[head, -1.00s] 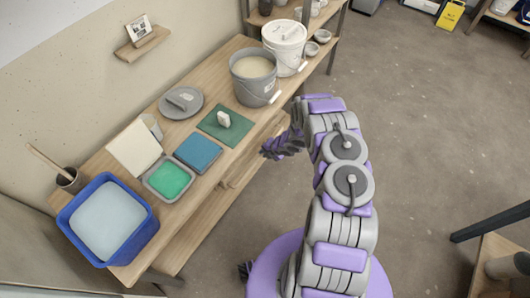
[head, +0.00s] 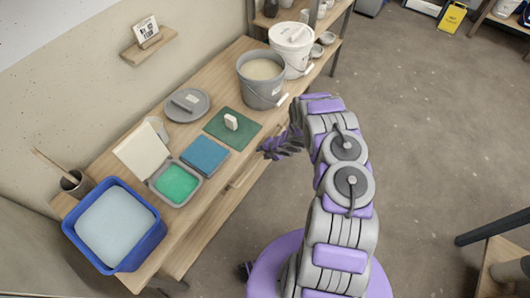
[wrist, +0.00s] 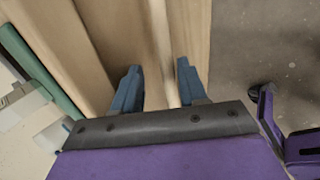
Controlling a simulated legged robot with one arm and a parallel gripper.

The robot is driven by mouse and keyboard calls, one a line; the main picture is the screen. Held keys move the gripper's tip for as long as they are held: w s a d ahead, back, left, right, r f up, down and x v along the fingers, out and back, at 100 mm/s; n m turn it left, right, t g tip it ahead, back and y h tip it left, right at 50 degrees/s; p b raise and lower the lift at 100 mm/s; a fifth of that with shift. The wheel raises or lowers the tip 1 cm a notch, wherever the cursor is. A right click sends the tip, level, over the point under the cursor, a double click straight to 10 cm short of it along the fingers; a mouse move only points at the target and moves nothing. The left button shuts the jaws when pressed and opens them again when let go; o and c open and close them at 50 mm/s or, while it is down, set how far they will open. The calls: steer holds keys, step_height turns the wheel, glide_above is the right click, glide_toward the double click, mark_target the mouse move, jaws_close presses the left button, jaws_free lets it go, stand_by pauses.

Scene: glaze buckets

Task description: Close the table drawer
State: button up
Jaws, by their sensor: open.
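The wooden table (head: 182,240) runs diagonally along the wall in the head view. A narrow wooden part at its front edge, which looks like the drawer (head: 243,175), shows just left of my gripper. How far it stands out is hard to tell. My gripper (head: 268,150) is beside the table's front edge, partly hidden by my own arm. In the wrist view my gripper (wrist: 160,88) has its two blue fingers apart. A pale wooden edge (wrist: 161,35) runs up between and beyond them, beside brown wooden panels. Contact cannot be told.
On the table stand a blue tub (head: 158,236), a green-filled tray (head: 152,183), a blue tile (head: 205,153), a green mat (head: 245,136), a grey bucket (head: 262,95) and a white bucket (head: 304,62).

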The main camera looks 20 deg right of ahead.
steer(key=p+v, duration=0.3)
steer(key=v, duration=1.4)
steer(key=shift+d+r, duration=0.15)
